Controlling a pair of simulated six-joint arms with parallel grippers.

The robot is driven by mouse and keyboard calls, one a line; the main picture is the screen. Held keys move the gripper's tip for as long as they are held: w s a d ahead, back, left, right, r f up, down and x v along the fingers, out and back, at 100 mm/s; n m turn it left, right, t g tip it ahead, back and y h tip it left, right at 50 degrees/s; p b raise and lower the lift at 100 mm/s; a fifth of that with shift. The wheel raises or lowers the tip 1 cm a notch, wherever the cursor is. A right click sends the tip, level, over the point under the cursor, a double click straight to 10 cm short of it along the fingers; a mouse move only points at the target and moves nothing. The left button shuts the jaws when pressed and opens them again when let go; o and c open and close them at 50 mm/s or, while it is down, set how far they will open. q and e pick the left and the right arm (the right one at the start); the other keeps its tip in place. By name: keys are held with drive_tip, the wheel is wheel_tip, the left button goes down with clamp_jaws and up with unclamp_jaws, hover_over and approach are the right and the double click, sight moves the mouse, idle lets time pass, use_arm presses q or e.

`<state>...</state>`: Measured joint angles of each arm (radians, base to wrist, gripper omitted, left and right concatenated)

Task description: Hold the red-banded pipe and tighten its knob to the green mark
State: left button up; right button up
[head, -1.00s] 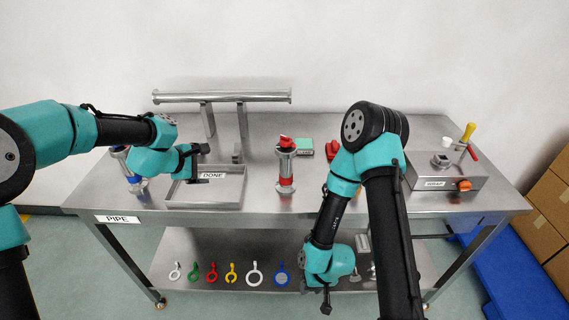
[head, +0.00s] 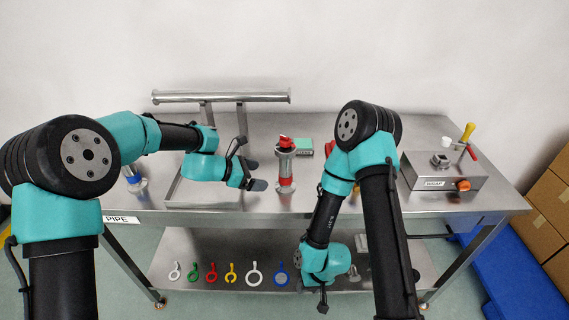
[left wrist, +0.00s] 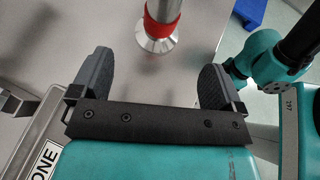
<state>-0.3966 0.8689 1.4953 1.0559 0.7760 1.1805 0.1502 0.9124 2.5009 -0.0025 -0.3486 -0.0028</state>
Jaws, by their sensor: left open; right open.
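The red-banded pipe (head: 286,168) stands upright on the steel table, with a red knob (head: 286,142) on its top. In the left wrist view its red band (left wrist: 161,15) and flared foot (left wrist: 156,42) show ahead of the fingers; its top is cut off. My left gripper (head: 256,175) is open and empty, just left of the pipe and apart from it. It also shows in the left wrist view (left wrist: 155,80), one finger on each side. My right gripper (head: 323,300) hangs low in front of the table, empty. I cannot make out a green mark on the pipe.
A steel tray (head: 175,195) lies under my left arm. A blue-banded pipe (head: 135,180) stands left of it. A raised rail (head: 220,97) runs along the back.

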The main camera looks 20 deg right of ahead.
sight(282, 179)
use_arm(q)
drive_tip(key=shift+x, duration=5)
drive_tip(key=c, duration=1.2)
